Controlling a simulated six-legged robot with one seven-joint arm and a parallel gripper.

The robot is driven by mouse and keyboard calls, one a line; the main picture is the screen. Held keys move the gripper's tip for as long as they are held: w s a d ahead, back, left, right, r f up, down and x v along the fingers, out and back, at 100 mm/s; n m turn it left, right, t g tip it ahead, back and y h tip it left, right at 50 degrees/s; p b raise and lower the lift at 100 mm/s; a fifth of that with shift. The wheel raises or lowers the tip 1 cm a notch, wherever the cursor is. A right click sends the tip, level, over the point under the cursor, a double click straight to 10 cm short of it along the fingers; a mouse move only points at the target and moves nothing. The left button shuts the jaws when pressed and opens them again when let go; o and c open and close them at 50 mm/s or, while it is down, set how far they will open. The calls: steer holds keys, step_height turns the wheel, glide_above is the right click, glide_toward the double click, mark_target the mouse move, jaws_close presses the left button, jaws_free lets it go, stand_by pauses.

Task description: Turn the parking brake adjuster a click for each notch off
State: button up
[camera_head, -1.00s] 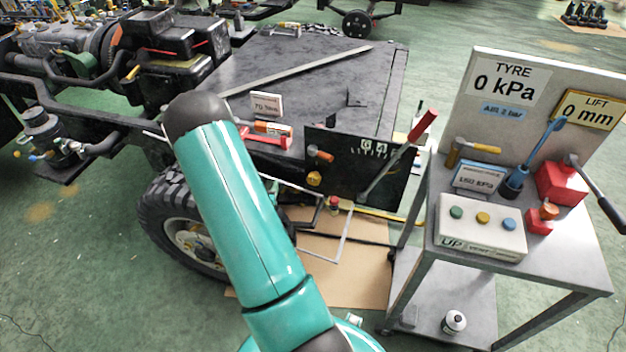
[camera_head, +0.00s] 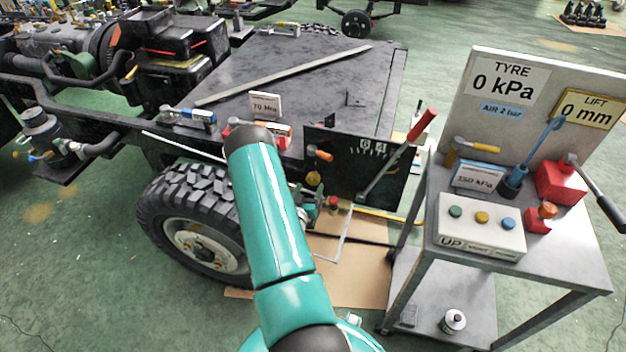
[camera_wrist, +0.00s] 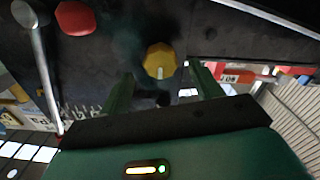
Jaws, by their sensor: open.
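A dark brake panel (camera_head: 345,182) stands at the rear of the truck chassis. It carries a yellow knob (camera_head: 313,178), an orange knob (camera_head: 321,155) above it, a lever with a red grip (camera_head: 421,126), and white notch marks with small digits I cannot read surely. In the wrist view the yellow knob (camera_wrist: 160,61) has a pale mark and lies just beyond my open gripper (camera_wrist: 160,76), with one green finger on each side. I see no contact. In the head view my gripper (camera_head: 309,207) is just below the yellow knob, partly hidden by my arm.
A grey cart (camera_head: 450,260) with buttons, tools and a 0 kPa display board (camera_head: 500,85) stands at the right. A tyre (camera_head: 190,215) is below the chassis at left. A 70 Nm card (camera_head: 265,105) stands on the deck. A pale frame (camera_head: 340,240) lies near the cardboard.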

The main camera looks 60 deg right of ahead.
mark_target(312, 182)
steer(key=d, duration=0.5)
steer(key=shift+w+d, duration=0.2)
steer(key=shift+w, duration=0.2)
steer(key=c, duration=1)
